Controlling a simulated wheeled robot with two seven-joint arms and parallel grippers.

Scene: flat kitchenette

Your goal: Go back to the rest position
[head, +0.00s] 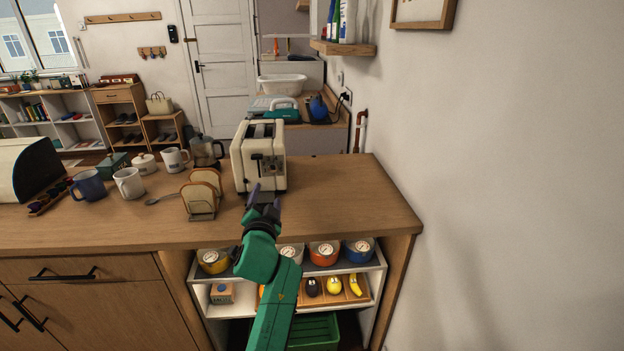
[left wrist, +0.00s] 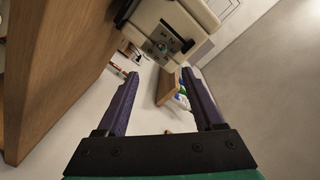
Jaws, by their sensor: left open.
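My left gripper (head: 264,196) is at the front of the cream toaster (head: 258,160), at about the height of its lower front. In the left wrist view the two purple fingers (left wrist: 165,92) are spread apart with nothing between them. The toaster (left wrist: 168,30) shows beyond the fingertips in that view, with its dark lever panel facing me. I cannot tell whether a fingertip touches it. My green left forearm rises from the bottom of the head view, in front of the shelf under the counter. My right gripper shows in neither view.
The wooden counter (head: 340,200) is clear right of the toaster, up to the wall. Left of it stand a toast rack with bread (head: 201,194), a white mug (head: 129,183), a blue mug (head: 88,186) and a kettle (head: 206,150). Below, an open shelf (head: 375,268) holds several kitchen timers and fruit.

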